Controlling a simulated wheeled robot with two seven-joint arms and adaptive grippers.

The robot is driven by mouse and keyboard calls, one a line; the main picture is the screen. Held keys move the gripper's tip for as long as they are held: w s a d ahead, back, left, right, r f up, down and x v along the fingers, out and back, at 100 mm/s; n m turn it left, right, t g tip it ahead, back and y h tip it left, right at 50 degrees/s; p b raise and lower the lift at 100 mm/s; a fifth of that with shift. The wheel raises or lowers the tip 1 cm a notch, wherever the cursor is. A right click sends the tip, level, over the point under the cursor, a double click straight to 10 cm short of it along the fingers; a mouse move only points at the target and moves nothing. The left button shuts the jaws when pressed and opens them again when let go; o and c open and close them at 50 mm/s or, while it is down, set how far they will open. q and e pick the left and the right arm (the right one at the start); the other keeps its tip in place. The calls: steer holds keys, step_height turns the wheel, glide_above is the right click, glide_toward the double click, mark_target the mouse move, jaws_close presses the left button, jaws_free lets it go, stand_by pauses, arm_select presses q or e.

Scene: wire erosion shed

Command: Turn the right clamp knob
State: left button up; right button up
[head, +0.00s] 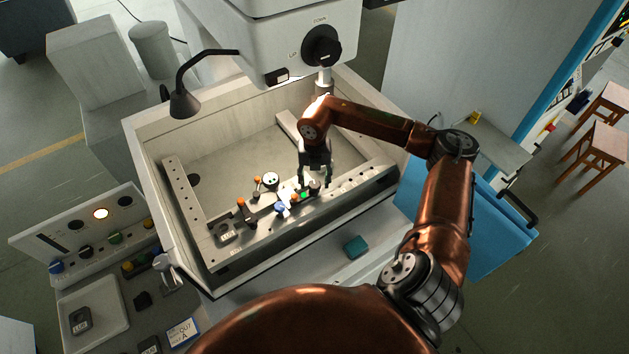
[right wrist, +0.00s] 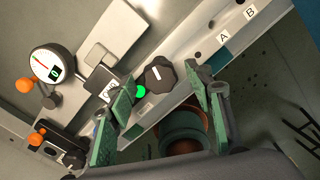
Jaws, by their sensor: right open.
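The right clamp knob (right wrist: 160,76) is black and lobed, with a white mark on top. It sits on the metal rail in the right wrist view, beside a small green light (right wrist: 140,92). In the head view the knob (head: 315,187) is small and partly covered by my right gripper (head: 314,179). My right gripper (right wrist: 160,88) is open and points at the rail. In the wrist view its green fingertips appear on either side of the knob. Contact with the knob cannot be told. My left gripper is out of view.
A round dial gauge (head: 270,181) and orange-topped knobs stand left of the knob on the rail. The machine head (head: 285,35) overhangs the tank behind. A black lamp (head: 185,103) leans over the tank's left wall. A teal block (head: 356,246) lies on the front ledge.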

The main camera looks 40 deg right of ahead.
mark_target(314, 184)
step_height(314, 184, up, 8)
steer(key=shift+f, duration=0.25)
steer(key=shift+f, duration=0.1)
stand_by(0.5)
